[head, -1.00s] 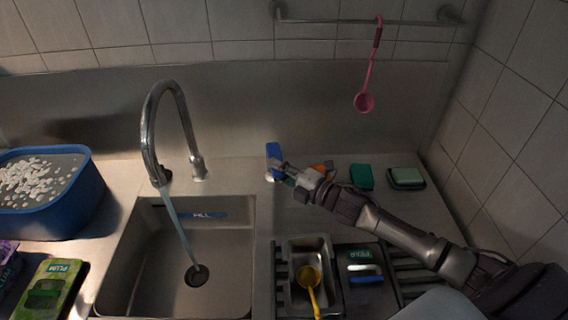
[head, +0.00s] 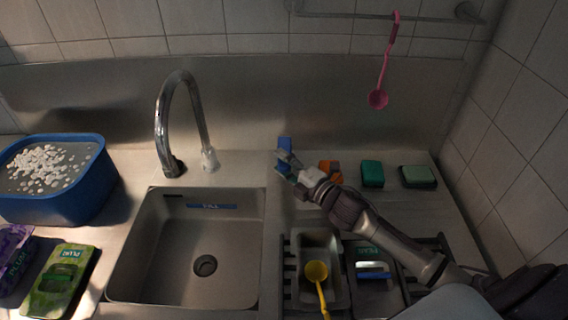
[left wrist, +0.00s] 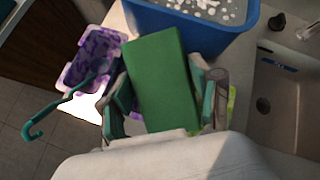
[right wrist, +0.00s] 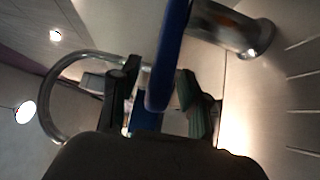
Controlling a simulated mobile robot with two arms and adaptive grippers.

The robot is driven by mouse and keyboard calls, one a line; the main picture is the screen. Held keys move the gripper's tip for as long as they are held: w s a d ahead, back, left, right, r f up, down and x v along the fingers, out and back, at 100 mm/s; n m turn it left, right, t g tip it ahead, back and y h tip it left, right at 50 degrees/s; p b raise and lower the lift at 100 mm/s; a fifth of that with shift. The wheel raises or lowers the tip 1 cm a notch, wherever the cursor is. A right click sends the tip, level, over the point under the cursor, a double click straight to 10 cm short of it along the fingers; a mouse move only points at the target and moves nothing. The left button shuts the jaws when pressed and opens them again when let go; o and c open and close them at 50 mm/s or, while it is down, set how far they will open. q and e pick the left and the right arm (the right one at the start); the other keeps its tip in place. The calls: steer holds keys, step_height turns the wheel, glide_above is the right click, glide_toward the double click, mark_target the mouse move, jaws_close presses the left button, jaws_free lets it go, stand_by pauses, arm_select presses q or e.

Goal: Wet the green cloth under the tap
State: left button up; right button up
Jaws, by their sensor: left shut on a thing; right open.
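The green cloth (left wrist: 160,75) is a flat green rectangle in the left wrist view. My left gripper (left wrist: 165,98) is shut on it, near the blue tub; neither this gripper nor the held cloth shows in the head view. The tap (head: 162,125) arches over the steel sink (head: 150,255), and no water runs from it. My right gripper (head: 287,168) is open at an upright blue piece (head: 285,146), perhaps a lever, right of the tap. In the right wrist view the blue piece (right wrist: 168,55) stands between the open fingers (right wrist: 158,95); contact is unclear.
A blue tub (head: 85,195) with white bits stands left of the sink. Green (head: 45,300) and purple (head: 12,262) packs lie in front. A yellow ladle (head: 317,275) rests in a metal tray right of the sink. Sponges (head: 372,174) sit behind; a pink ladle (head: 378,98) hangs above.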

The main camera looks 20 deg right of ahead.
steer(key=shift+s+d, duration=0.1)
steer(key=v, duration=1.1)
steer(key=shift+s, duration=0.35)
steer(key=shift+d+r, duration=0.1)
steer(key=shift+r, duration=0.05)
